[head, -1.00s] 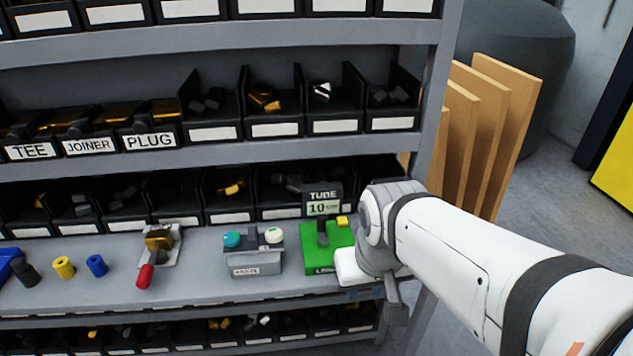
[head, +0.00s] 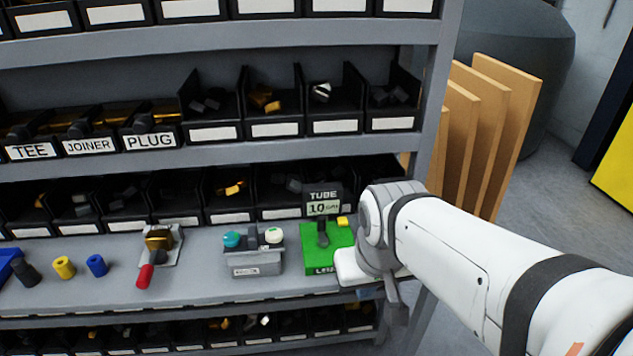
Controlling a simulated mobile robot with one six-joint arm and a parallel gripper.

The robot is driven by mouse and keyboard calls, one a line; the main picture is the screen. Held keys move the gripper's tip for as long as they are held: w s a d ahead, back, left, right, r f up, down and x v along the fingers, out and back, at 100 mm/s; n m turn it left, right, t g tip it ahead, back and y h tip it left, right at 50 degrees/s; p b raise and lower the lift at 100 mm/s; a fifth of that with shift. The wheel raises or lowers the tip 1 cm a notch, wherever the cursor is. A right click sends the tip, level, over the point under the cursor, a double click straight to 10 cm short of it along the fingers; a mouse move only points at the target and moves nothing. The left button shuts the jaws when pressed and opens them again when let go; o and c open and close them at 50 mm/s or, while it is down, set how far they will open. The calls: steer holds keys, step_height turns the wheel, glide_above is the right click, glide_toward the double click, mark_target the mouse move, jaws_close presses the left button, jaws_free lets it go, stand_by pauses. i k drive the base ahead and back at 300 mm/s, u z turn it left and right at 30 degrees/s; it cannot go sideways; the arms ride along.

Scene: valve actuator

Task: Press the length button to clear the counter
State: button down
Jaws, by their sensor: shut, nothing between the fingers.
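A green box (head: 318,264) stands at the right end of the grey shelf, its front label partly covered and starting with what looks like "LEN". A small yellow button (head: 343,221) sits at its back right, just left of my wrist. A dark display (head: 323,199) reading "TUBE" and 10 stands behind the box, with a dark post in front of it. My arm reaches in from the right. Its white end part overlaps the box's right front corner in the picture. My gripper's fingers cannot be made out, and contact with the button cannot be seen.
A grey box with a teal and a white button (head: 253,262) stands left of the green box. Further left are a red-handled valve (head: 159,248) and small blue and yellow cylinders. Bin rows stand behind and above. Wooden boards (head: 490,130) lean right of the shelf post.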

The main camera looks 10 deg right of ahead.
mark_target(342, 220)
steer(key=z, duration=1.8)
steer(key=k, duration=1.1)
steer(key=u, duration=1.05)
steer(key=i, duration=1)
steer(key=u, duration=0.05)
